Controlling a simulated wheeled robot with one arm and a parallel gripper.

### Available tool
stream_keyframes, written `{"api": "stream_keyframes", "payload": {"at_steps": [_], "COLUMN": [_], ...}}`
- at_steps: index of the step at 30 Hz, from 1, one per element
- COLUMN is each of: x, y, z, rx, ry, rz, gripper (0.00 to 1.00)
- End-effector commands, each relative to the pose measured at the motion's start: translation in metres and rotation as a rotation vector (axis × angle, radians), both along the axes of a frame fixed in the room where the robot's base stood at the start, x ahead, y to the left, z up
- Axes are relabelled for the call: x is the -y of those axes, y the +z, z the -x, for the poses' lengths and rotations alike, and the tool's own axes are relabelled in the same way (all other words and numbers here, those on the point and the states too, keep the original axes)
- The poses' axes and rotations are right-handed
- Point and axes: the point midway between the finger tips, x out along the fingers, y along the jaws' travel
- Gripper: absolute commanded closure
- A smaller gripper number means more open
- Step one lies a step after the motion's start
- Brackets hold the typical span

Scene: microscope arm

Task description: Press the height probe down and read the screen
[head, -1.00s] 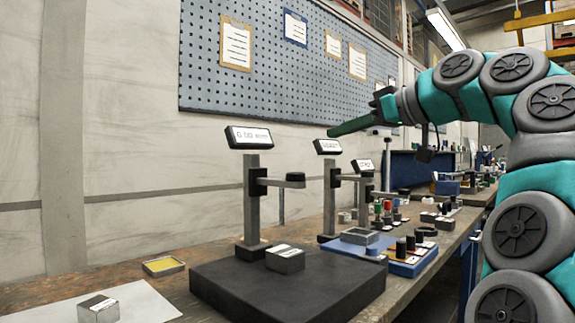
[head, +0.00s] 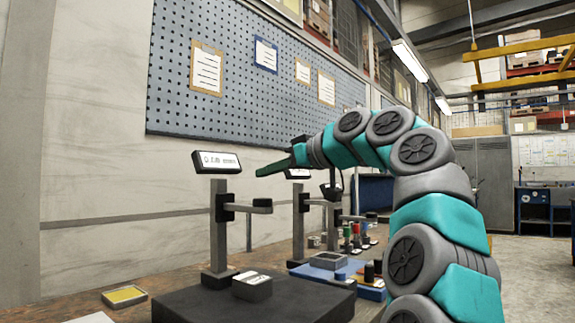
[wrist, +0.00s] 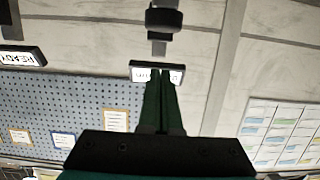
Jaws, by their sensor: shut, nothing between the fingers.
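A height gauge stand with a dark post base stands on a black plate (head: 270,303) in the head view. Its screen (head: 216,162) sits at the top and seems to show a number in mm, too small to read surely. Its probe arm (head: 240,208) sticks out to the right with a round dark pad (head: 262,203) at its end. My gripper (head: 262,171) is shut and empty, pointing left, above the pad in the picture and apart from it. In the wrist view, my gripper (wrist: 160,75) partly covers a screen (wrist: 138,72); a dark round pad (wrist: 163,19) shows above it.
A small grey block (head: 252,288) sits on the black plate. A yellow tray (head: 124,296) is on the bench at left. Another gauge screen (head: 297,174) stands behind; a screen reading READY (wrist: 22,56) shows in the wrist view. A blue tray (head: 325,275) is at right.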

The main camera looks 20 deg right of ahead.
Motion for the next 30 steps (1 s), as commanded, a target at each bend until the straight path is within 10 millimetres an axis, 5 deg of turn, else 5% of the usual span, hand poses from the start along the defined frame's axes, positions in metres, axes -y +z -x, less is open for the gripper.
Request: {"api": "stream_keyframes", "payload": {"at_steps": [12, 30], "x": [0.002, 0.002], "y": [-0.028, -0.038], "z": [0.003, 0.003], "rx": [-0.002, 0.001], "ry": [0.001, -0.001], "rz": [0.0, 0.001], "gripper": [1.0, 1.0]}}
